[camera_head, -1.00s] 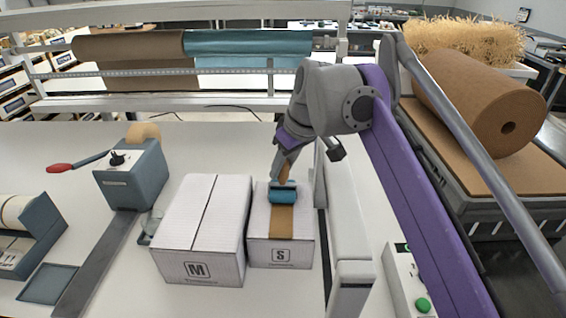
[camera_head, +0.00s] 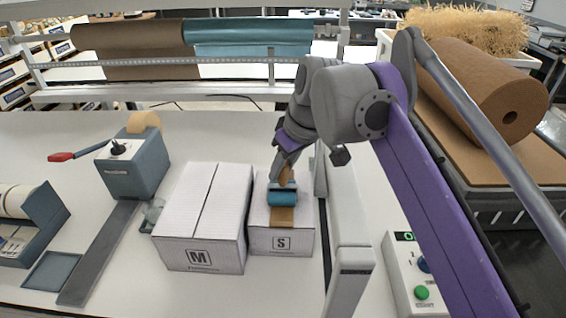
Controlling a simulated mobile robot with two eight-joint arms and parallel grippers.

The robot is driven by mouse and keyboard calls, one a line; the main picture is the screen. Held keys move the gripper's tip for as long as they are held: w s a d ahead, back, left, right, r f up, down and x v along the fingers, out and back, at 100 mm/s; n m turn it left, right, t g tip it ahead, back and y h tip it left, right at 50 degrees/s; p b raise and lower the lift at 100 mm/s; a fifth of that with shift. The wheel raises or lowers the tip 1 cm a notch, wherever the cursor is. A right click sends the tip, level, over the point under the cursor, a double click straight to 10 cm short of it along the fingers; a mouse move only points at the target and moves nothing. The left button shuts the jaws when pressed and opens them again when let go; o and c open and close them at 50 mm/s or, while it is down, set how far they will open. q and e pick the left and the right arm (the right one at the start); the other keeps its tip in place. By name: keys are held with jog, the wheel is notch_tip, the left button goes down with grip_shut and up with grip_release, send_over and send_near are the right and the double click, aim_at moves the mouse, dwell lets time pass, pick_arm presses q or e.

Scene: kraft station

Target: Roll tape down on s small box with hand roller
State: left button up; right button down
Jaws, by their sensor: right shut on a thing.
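The small white box (camera_head: 263,232) marked S stands upright and closed on the table. A brown tape strip (camera_head: 282,216) runs along the middle of its top toward the front edge. The teal hand roller (camera_head: 283,194) is on the box top over the tape, with its handle pointing up. My right gripper (camera_head: 285,166) is shut on the roller's handle above the box. The arm partly hides the handle and the back of the box. My left gripper is out of view.
A white box (camera_head: 203,215) marked M stands close at the left of the small box. Beyond it is a grey tape dispenser (camera_head: 136,168) with a red-tipped lever. A rail (camera_head: 345,215) runs close at the right, with a control box (camera_head: 408,275) beyond. The front table is clear.

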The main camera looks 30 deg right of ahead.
jog(key=shift+s+a, duration=0.5)
jog(key=shift+s, duration=0.4)
jog(key=shift+s+a+r+p, duration=0.15)
jog(key=shift+s+a+p, duration=0.3)
jog(key=shift+s, duration=0.35)
jog(key=shift+s+a, duration=0.7)
jog(key=shift+s, duration=0.3)
jog(key=shift+w+r+p, duration=0.1)
jog(key=shift+r+p, duration=2.5)
jog(key=shift+r, duration=0.25)
